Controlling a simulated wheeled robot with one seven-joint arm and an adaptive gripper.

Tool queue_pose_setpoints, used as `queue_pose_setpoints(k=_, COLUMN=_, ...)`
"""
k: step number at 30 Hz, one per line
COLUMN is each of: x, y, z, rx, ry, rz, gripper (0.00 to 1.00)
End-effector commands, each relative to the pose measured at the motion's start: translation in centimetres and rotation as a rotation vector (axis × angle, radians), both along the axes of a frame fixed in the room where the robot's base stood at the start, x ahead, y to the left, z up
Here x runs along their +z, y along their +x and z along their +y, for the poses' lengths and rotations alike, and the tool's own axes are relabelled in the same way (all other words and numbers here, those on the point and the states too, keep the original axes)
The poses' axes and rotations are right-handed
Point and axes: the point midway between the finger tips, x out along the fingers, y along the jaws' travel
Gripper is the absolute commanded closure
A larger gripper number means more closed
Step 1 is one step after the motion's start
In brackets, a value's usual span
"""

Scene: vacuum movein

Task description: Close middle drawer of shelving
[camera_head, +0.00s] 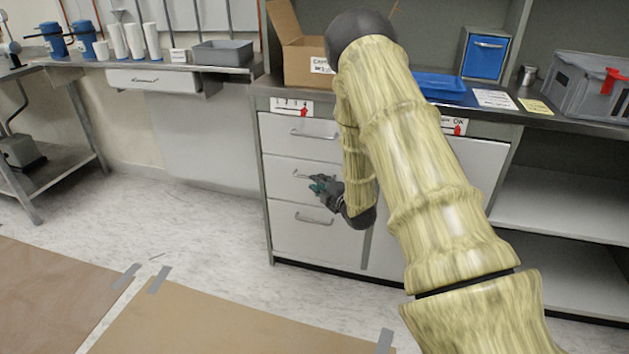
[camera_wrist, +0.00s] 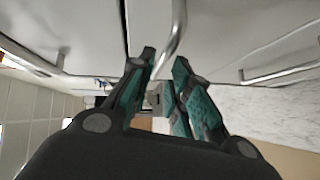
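The shelving has a light grey stack of three drawers. Its middle drawer (camera_head: 283,185) has a bar handle (camera_head: 297,175) and looks nearly flush with the drawers above and below; a small gap would be hard to see. My gripper (camera_head: 317,185) is at the right end of this handle. In the wrist view my gripper (camera_wrist: 164,62) has its two teal-padded fingers apart, with the curved metal handle (camera_wrist: 177,35) between or just in front of the tips. I cannot tell whether a finger touches it.
The top drawer (camera_head: 290,148) and bottom drawer (camera_head: 300,242) have similar handles close by. A counter above carries a cardboard box (camera_head: 300,62), a blue tray (camera_head: 440,88) and a grey crate (camera_head: 590,85).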

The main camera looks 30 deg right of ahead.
Motion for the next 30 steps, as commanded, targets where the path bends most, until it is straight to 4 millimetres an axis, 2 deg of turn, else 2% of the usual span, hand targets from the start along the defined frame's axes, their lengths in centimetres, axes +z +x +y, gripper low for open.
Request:
queue_pose_setpoints(k=6, x=0.5, y=-4.1, z=0.3, rx=0.000, ry=-0.001, rz=0.003, gripper=0.81)
queue_pose_setpoints(k=13, x=1.0, y=-6.8, z=0.5, rx=-0.001, ry=-0.001, rz=0.001, gripper=0.81)
queue_pose_setpoints(k=18, x=1.1, y=-7.5, z=0.5, rx=0.000, ry=-0.001, rz=0.000, gripper=0.81)
queue_pose_setpoints(k=30, x=1.1, y=-7.6, z=0.5, rx=0.000, ry=0.000, rz=0.000, gripper=0.81)
